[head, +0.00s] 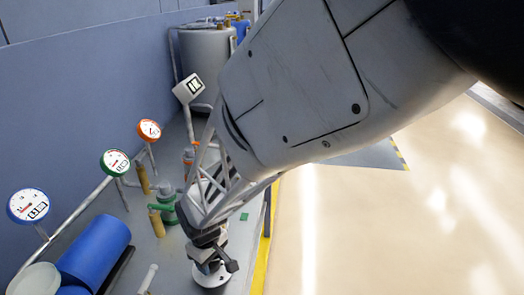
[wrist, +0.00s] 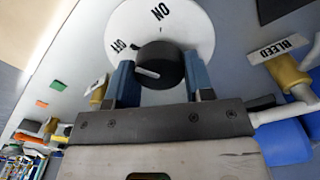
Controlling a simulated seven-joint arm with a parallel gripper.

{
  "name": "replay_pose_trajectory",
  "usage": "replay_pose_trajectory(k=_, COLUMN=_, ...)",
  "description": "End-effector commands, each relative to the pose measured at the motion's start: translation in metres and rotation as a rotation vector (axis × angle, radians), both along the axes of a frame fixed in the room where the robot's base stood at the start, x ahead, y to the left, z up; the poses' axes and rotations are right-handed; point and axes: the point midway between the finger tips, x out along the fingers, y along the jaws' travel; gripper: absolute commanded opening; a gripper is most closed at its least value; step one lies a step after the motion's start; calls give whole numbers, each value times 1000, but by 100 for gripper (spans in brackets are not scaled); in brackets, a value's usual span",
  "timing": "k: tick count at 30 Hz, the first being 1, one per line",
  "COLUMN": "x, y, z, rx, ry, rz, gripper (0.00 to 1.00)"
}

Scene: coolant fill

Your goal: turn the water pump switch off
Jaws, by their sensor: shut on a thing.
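The water pump switch is a black round knob (wrist: 165,62) on a white disc (wrist: 200,25) marked ON and OFF. In the wrist view, ON is at the top of the disc and OFF at its left. A white mark on the knob lies at its left part and slants up toward the OFF side. My gripper (wrist: 161,78) is shut on the knob, with one blue finger on each side. In the head view, my gripper (head: 211,260) is low over the white disc (head: 212,280) and hides most of the knob.
Blue (head: 29,206), green (head: 115,162) and red (head: 149,130) rimmed gauges stand left of my arm. A blue cylinder (head: 95,250) lies at lower left. A grey tank (head: 205,50) stands behind. A BLEED label (wrist: 277,49) sits by a brass fitting. Open floor is right.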

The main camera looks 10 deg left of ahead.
Motion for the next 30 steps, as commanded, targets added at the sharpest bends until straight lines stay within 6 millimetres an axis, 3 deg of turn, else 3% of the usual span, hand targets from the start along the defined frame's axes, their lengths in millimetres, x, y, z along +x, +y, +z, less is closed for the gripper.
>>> replay_pose_trajectory(k=12, x=-1, y=0, z=0, rx=-1, ry=0, rz=250, gripper=24)
replay_pose_trajectory(k=29, x=-1, y=0, z=0, rx=-1, ry=0, rz=290, gripper=24)
replay_pose_trajectory(k=30, x=-1, y=0, z=0, rx=-1, ry=0, rz=289, gripper=54)
